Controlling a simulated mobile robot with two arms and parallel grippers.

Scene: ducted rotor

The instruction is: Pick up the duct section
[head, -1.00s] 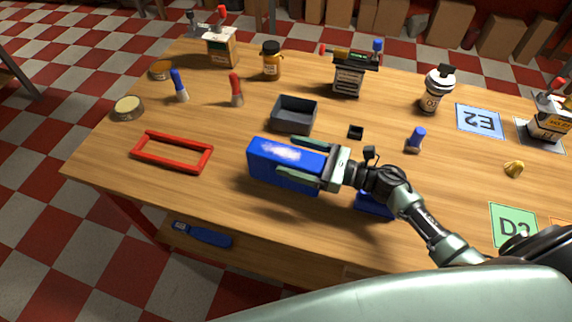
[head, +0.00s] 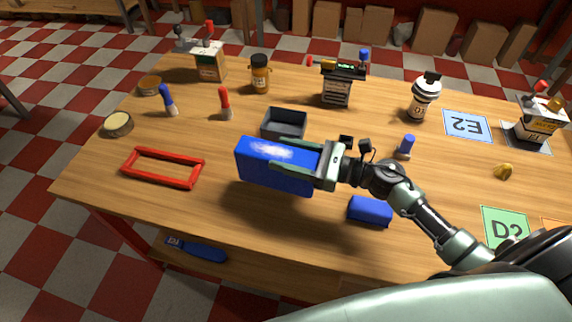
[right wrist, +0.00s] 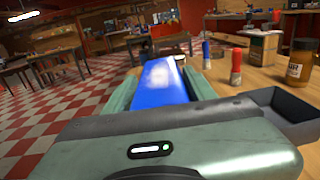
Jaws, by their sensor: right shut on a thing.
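The duct section (head: 262,168) is a long blue box-shaped piece with a bright glare on its top. My right gripper (head: 283,155) is shut on it, with a green finger along each side. The piece appears raised a little above the wooden table, in front of the grey tray. In the right wrist view the duct section (right wrist: 162,84) lies between the two fingers and points away from the palm. Its underside is hidden. My left gripper is not in view.
A grey open tray (head: 284,122) stands just behind the duct section. A red frame (head: 130,168) lies to the left, and a smaller blue block (head: 370,211) lies at the front right. Bottles and small parts stand farther back. The front middle of the table is clear.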

